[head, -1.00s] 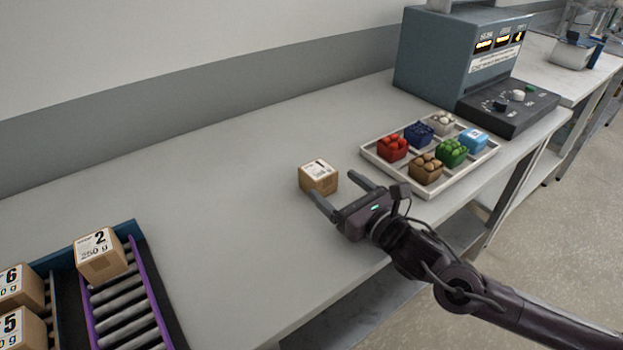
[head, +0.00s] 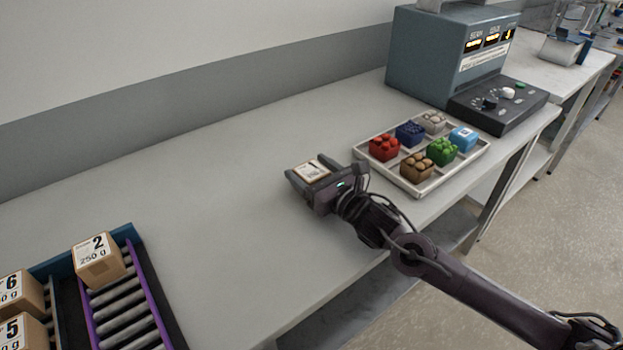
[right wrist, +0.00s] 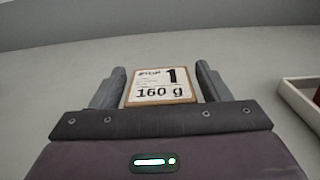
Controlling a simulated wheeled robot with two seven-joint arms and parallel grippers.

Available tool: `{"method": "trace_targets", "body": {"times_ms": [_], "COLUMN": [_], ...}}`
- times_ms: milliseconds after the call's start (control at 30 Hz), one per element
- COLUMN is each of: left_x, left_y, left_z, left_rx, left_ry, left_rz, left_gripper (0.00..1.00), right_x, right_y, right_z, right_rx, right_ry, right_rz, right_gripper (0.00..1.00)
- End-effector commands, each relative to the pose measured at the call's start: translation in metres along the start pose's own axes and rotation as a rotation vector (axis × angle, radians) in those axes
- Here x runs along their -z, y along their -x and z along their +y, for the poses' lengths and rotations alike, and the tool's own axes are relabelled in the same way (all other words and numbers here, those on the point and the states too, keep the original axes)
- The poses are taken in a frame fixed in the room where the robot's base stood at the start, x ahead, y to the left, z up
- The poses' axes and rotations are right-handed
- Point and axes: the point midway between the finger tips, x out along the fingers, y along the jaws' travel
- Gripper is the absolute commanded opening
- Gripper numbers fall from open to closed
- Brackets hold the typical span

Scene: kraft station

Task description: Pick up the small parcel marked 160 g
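The small brown parcel (head: 312,171) has a white top label and stands on the grey bench. In the right wrist view the parcel (right wrist: 160,84) reads 1 and 160 g. My right gripper (head: 307,168) is low at the bench with one finger on each side of the parcel. In the right wrist view the gripper (right wrist: 161,72) shows a narrow gap between each finger and the label's edge, so it looks open around the parcel. The parcel's sides are mostly hidden by the gripper. My left gripper is not in view.
A white divided tray (head: 422,190) of small coloured punnets stands close to the right of the gripper. A blue-grey machine (head: 430,62) is behind it. Parcel 2 (head: 98,260) sits on a roller rack at left. The bench between is clear.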

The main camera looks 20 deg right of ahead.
Motion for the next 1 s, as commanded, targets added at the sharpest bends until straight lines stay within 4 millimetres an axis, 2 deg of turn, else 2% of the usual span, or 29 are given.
{"method": "trace_targets", "body": {"times_ms": [33, 300, 667, 867, 1000], "left_x": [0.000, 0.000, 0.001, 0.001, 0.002], "left_y": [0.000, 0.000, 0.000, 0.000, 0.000], "left_z": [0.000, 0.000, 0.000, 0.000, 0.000], "left_rx": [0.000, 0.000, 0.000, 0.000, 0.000], "left_ry": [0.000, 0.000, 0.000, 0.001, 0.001], "left_rz": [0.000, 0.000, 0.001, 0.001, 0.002], "left_gripper": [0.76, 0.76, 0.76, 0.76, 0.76], "right_x": [0.000, 0.000, -0.007, -0.034, -0.070], "right_y": [0.000, 0.000, 0.000, 0.000, 0.000], "right_z": [0.000, 0.000, 0.000, 0.000, -0.001], "right_rx": [0.000, 0.000, -0.001, 0.000, 0.001], "right_ry": [0.000, 0.000, 0.001, 0.004, 0.006], "right_rz": [0.000, 0.000, -0.004, -0.007, -0.010], "right_gripper": [0.63, 0.28, 0.28, 0.28, 0.28]}}
